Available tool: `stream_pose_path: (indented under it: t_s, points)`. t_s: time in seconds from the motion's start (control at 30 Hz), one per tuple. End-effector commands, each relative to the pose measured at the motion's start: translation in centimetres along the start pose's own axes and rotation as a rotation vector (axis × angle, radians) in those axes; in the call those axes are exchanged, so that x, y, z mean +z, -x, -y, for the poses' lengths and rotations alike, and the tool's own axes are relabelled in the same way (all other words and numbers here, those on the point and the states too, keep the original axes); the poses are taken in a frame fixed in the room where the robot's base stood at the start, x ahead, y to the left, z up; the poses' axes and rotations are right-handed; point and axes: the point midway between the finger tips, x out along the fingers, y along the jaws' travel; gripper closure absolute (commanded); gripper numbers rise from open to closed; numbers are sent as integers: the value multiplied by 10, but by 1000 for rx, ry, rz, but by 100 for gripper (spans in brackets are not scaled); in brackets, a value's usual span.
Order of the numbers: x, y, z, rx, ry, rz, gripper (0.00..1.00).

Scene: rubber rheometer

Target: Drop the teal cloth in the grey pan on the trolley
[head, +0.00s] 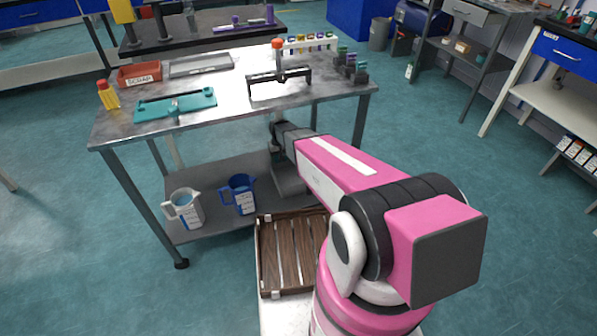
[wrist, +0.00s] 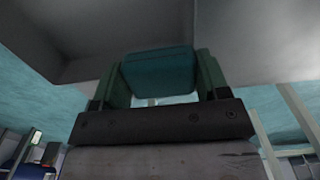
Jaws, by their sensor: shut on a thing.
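In the wrist view, my gripper (wrist: 158,66) has its two green fingers closed on a teal block-like bundle (wrist: 160,78), which I take to be the teal cloth. The bundle sits between the fingertips. A large grey surface fills the top of that view, beyond the fingers. In the head view, my gripper and the cloth cannot be made out; my arm reaches toward the bench's near edge and bends down there. A shallow grey tray (head: 203,70) lies at the back left of the bench top; I cannot tell whether it is the grey pan.
The metal bench (head: 215,130) holds a red scrap bin (head: 139,79), a teal fixture (head: 150,112), a black-handled frame (head: 262,79) and a tube rack (head: 308,47). White (head: 185,212) and blue (head: 239,195) jugs stand on its lower shelf. A brown slatted crate (head: 290,289) is near my base.

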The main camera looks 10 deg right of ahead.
Motion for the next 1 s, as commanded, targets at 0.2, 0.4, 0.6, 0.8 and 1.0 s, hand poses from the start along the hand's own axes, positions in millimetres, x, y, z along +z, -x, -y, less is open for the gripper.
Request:
stream_pose_path:
  t_s: [0.2, 0.4, 0.6, 0.8, 1.0]
  points:
    - [3, -17, -29, 0, -3, 1, 54]
    - [7, -42, -68, 0, -3, 1, 54]
    - [12, -62, -102, 0, -2, 1, 54]
    - [14, -70, -115, 0, 0, 0, 54]
    - [13, -88, -116, 0, 1, 1, 54]
